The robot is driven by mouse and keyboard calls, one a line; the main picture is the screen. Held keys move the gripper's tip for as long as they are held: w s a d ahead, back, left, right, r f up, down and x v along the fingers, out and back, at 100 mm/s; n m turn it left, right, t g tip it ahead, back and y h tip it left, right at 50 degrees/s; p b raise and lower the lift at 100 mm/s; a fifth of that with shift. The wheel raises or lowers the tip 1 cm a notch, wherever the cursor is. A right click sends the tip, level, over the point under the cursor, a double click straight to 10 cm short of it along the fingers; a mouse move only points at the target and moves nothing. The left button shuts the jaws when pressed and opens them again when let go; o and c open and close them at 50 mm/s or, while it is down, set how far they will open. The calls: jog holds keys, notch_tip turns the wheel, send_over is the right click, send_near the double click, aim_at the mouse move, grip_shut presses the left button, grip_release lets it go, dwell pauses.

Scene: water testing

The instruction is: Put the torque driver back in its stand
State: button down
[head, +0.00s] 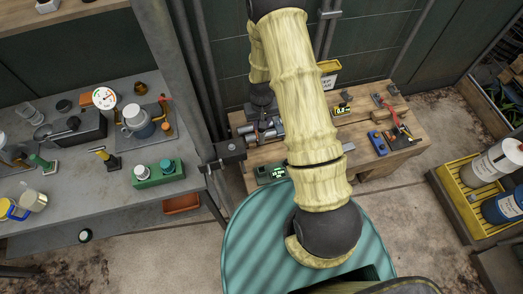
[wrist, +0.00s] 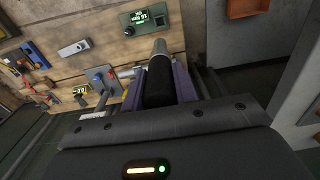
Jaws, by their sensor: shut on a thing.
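In the wrist view my gripper (wrist: 158,72) is shut on a cylindrical tool with a black grip and a grey metal end, which I take for the torque driver (wrist: 157,84). Its purple-grey fingers lie on both sides of the black part. The tool is over the wooden bench (wrist: 110,45), near its edge. In the head view my arm covers the middle of the bench, and the tool cannot be made out clearly. I cannot tell for sure which thing is the stand; a grey-blue fixture with a red part (wrist: 101,79) stands left of my gripper.
A green-display meter (head: 271,173) lies at the bench's near edge; a yellow-display meter (head: 343,109) and a blue device (head: 377,143) lie right of my arm. A grey table (head: 100,190) with instruments is left. A yellow crate (head: 462,200) with bottles is right.

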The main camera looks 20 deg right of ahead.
notch_tip(320, 180, down, 22)
jog(key=n+b, duration=0.3)
jog(key=b, duration=2.2)
jog(key=shift+b, duration=0.4)
jog(key=shift+a, duration=0.1)
jog(key=shift+s+r, duration=0.1)
notch_tip(320, 180, down, 4)
jog(key=shift+f+b, duration=0.1)
jog(key=shift+b, duration=0.95)
jog(key=shift+f, duration=0.25)
